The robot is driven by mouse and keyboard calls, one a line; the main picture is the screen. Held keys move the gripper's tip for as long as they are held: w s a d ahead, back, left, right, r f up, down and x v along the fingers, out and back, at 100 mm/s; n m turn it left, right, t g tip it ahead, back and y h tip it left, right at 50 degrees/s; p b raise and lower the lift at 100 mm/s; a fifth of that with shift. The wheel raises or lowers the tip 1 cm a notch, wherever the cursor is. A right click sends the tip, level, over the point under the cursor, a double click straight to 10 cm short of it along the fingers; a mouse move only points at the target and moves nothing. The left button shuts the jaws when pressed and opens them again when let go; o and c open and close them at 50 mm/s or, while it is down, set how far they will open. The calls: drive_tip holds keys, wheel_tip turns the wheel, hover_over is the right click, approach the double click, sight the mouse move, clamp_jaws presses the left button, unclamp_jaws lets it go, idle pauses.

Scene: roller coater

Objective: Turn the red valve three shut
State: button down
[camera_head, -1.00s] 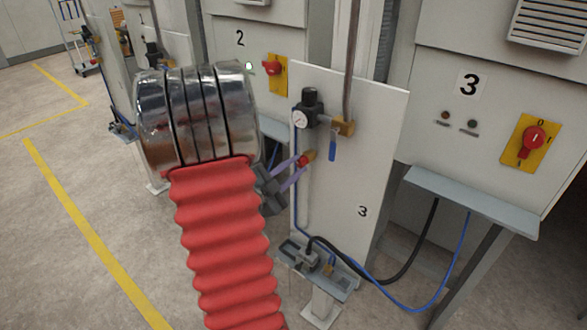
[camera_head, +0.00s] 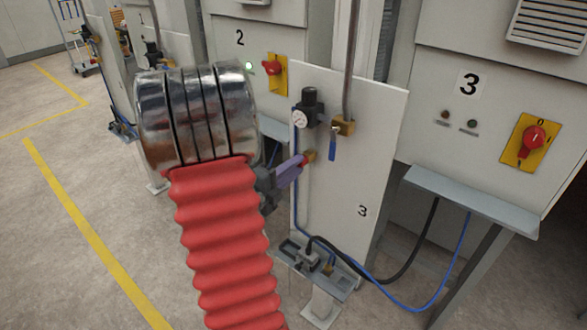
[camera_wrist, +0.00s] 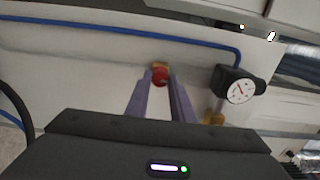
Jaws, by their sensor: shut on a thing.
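The red valve (camera_wrist: 160,77) is a small round red knob on a brass fitting (camera_head: 310,156) on the white panel marked 3 (camera_head: 345,185). My gripper (camera_head: 297,164) reaches it from the left in the head view. In the wrist view the knob sits between the tips of the two purple fingers, which are shut on it. In the head view the fingers nearly overlap and cover most of the knob. The way the valve is turned cannot be read.
A pressure gauge (camera_head: 300,118) and a blue lever (camera_head: 332,145) sit just above the valve. A blue hose (camera_head: 400,308) and a black cable (camera_head: 420,240) hang below. A red switch on a yellow plate (camera_head: 525,152) is at right. Open floor lies left.

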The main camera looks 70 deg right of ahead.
drive_tip(key=shift+f, duration=0.15)
drive_tip(key=c, duration=1.5)
unclamp_jaws()
drive_tip(key=shift+c, duration=0.2)
drive_tip(key=shift+a, duration=0.1)
drive_tip(key=v, duration=1.3)
drive_tip(key=shift+w+a, duration=0.15)
drive_tip(key=shift+a, duration=0.05)
